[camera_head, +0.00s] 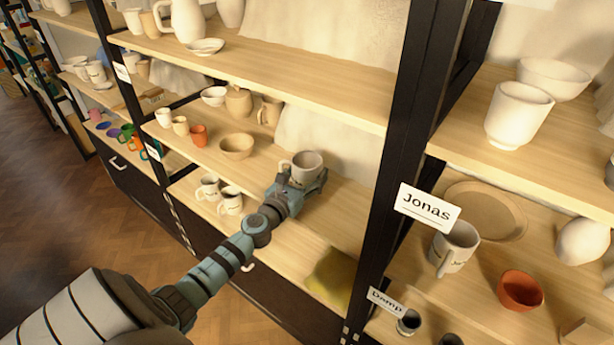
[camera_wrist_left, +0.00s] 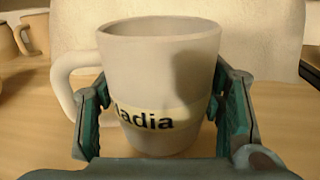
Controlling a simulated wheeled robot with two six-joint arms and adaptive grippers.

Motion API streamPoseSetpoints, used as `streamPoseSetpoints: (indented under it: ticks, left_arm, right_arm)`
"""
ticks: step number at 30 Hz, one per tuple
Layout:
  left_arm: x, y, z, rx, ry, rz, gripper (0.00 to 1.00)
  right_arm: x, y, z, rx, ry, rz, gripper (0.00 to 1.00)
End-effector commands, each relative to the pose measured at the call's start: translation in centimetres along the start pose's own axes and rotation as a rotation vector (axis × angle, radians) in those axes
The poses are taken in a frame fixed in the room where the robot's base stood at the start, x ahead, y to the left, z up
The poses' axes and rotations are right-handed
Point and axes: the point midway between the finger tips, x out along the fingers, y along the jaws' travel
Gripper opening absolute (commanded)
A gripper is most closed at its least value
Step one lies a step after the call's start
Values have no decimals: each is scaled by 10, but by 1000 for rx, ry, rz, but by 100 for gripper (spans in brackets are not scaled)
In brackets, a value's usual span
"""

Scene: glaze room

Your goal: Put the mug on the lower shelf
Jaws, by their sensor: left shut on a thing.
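The mug (camera_head: 307,166) is pale grey-white, upright, with its handle on the left. In the left wrist view the mug (camera_wrist_left: 158,75) fills the middle, and its label shows letters reading "adia", the start partly hidden. My left gripper (camera_head: 303,181) is shut on it, one finger on each side; the fingers also show in the left wrist view (camera_wrist_left: 160,120). The mug is at the middle shelf (camera_head: 345,208) of the central rack; I cannot tell whether it touches the board. The lower shelf (camera_head: 285,245) lies below. My right gripper is not in view.
Two white mugs (camera_head: 230,200) stand at the left of the lower shelf, and a yellowish lump (camera_head: 330,277) lies at its right. A tan bowl (camera_head: 236,146) is left of the held mug. A dark post (camera_head: 398,150) stands to the right.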

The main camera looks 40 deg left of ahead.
Motion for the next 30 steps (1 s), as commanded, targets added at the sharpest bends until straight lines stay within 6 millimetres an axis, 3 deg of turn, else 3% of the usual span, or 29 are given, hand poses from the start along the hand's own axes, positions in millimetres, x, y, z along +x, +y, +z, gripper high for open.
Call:
streamPoseSetpoints:
  ticks: [2,3,6,19,23,30]
  left_arm:
    - [0,0,-3,0,-1,0,24]
    - [0,0,-3,0,0,0,66]
    - [0,0,-2,0,0,0,82]
    - [-4,0,2,2,0,-1,82]
    - [-26,0,1,3,1,-2,82]
    - [-88,0,-2,6,3,-4,82]
  right_arm:
    - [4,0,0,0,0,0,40]
    - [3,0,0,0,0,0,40]
    - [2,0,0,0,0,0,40]
    - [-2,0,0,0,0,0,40]
    - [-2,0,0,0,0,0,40]
    - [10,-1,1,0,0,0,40]
